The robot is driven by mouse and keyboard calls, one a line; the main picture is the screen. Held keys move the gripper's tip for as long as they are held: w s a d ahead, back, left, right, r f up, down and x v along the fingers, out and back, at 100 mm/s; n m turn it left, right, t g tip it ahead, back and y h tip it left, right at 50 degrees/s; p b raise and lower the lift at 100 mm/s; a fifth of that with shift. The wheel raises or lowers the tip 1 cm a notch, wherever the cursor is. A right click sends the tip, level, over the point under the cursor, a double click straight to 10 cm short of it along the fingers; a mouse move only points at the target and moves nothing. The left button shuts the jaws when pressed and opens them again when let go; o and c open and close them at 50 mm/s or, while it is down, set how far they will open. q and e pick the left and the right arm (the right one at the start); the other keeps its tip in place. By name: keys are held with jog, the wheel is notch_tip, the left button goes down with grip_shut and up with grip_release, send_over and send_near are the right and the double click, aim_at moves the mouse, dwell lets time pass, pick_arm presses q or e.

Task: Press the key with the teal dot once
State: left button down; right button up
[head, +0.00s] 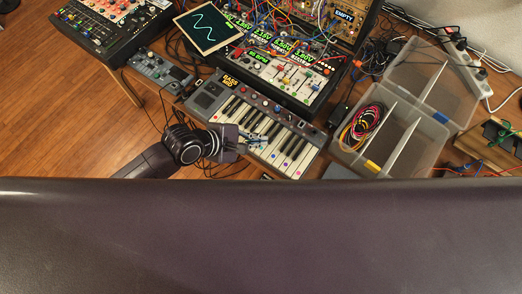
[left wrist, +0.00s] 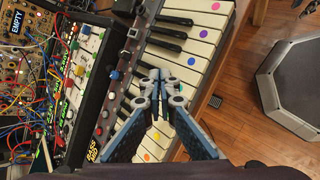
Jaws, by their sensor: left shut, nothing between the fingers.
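The small keyboard (head: 212,93) lies on the floor side of the synth case, with a row of coloured dots on its white keys. In the left wrist view its keys (left wrist: 205,48) run diagonally. Contact is unclear.
The synth case (head: 285,80) with patch cables stands behind the keyboard. A clear divided box (head: 358,155) with coiled cables is at right. A small device (head: 160,72) lies at left.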

aim_at(266, 146)
pick_arm(q)
notch_tip(266, 146, down, 3)
jog(key=shift+r, duration=0.2)
pick_arm(e)
jog(key=shift+f, duration=0.55)
pick_arm(q)
jog(key=shift+f, duration=0.15)
pick_arm(e)
jog(key=shift+r, duration=0.1)
dwell(0.6)
pick_arm(q)
jog(key=shift+f, duration=0.25)
